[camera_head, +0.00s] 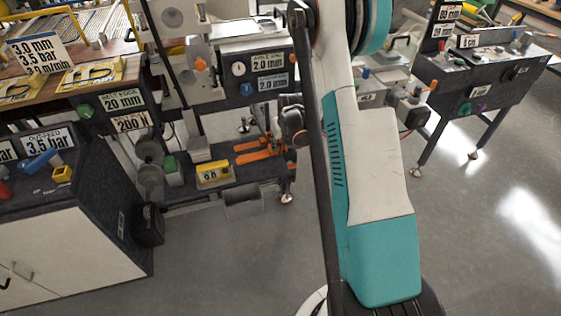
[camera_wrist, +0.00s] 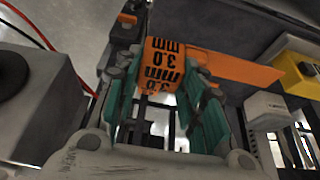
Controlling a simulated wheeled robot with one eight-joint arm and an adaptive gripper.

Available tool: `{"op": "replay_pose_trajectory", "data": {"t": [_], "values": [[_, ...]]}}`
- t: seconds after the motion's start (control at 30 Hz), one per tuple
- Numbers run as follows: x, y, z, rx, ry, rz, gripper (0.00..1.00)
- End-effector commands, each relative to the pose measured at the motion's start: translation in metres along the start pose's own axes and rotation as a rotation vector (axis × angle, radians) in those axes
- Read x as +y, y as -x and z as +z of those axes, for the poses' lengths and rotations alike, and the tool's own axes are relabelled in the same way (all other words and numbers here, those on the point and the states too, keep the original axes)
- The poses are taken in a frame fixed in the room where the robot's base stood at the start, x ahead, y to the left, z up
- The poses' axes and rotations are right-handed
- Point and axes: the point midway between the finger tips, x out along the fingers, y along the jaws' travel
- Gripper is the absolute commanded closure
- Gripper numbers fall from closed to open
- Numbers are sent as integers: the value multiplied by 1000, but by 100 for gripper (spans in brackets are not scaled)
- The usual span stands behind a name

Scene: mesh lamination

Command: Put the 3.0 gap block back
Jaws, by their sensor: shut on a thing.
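My gripper (camera_wrist: 160,84) is shut on the orange 3.0 mm gap block (camera_wrist: 167,62); its label shows between the two green-padded fingers in the wrist view. An orange bar (camera_wrist: 235,69) runs to the right behind the block. In the head view my gripper (camera_head: 279,134) is at the right part of a dark low shelf, beside orange prongs (camera_head: 252,151) that point left. The block itself cannot be made out clearly there. I cannot tell whether the bar belongs to the block or to the shelf.
A yellow block (camera_head: 213,172) with a label sits on the dark shelf (camera_head: 240,180) left of the prongs; it also shows in the wrist view (camera_wrist: 301,74). A machine panel (camera_head: 262,72) stands just above. A dark cabinet (camera_head: 95,210) is at left. The right floor is clear.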

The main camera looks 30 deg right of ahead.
Motion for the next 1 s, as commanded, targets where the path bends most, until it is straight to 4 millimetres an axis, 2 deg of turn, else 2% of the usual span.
{"op": "replay_pose_trajectory", "data": {"t": [0.03, 0.1, 0.43, 0.63, 1.0], "values": [[0, -14, 5, 0, 0, 0, 93], [0, -25, 10, 0, 0, 0, 93], [0, -46, 19, 0, 0, 0, 93], [0, -74, 30, 0, 0, 0, 93], [0, -78, 32, 0, 0, 0, 93]]}}
